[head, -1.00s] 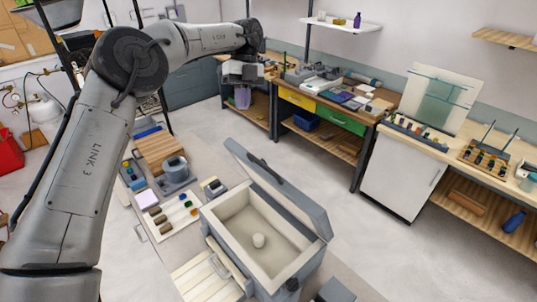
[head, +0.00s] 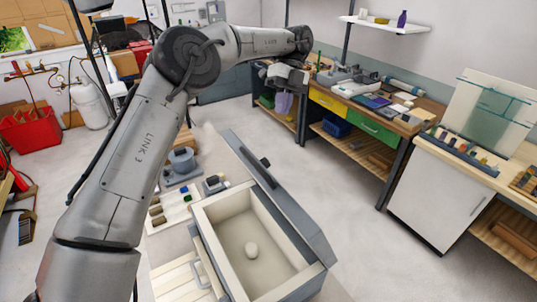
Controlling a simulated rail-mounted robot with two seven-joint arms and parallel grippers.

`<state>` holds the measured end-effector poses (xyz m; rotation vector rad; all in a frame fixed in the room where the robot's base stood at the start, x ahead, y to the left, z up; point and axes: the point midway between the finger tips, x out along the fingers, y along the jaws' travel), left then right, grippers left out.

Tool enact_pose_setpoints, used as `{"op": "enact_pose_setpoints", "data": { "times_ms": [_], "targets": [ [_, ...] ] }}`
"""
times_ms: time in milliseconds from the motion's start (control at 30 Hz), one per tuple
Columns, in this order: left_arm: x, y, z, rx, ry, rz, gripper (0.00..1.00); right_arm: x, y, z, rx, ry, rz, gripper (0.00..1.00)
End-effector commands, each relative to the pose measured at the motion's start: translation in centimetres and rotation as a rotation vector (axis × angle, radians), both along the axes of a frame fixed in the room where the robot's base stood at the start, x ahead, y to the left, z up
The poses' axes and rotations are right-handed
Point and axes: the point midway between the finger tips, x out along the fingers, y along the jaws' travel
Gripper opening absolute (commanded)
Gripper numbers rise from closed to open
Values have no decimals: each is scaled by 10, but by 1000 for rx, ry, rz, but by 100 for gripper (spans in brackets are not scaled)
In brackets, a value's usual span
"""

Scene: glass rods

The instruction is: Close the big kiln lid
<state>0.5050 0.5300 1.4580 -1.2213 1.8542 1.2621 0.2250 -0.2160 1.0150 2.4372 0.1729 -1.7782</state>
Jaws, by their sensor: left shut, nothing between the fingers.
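The big kiln (head: 205,250) is a grey box with a cream inside, at the bottom middle of the head view. Its lid (head: 285,205) stands raised along the right side, with a dark handle (head: 254,160) near its far end. My left gripper (head: 284,92) is shut and empty, held up beyond the kiln and apart from the lid. My right gripper does not show.
A bench with yellow and green drawers (head: 350,115) stands behind, with a white cabinet (head: 440,190) at right. A grey round device (head: 182,165) and a tray of small pieces (head: 170,207) lie left of the kiln. Open floor (head: 350,210) lies right of it.

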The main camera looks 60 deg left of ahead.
Motion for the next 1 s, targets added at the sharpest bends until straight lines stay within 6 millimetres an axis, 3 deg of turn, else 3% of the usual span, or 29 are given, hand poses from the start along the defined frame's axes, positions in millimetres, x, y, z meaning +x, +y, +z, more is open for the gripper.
{"op": "enact_pose_setpoints", "data": {
  "times_ms": [267, 700, 1000],
  "targets": [
    [-12, -10, -21, -4, 1, -2, 0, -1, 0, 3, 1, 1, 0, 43],
    [-43, -37, -81, -4, 1, -2, 0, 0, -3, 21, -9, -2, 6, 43],
    [-72, -36, -86, -2, 0, 0, 0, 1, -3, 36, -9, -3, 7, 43]
  ]
}}
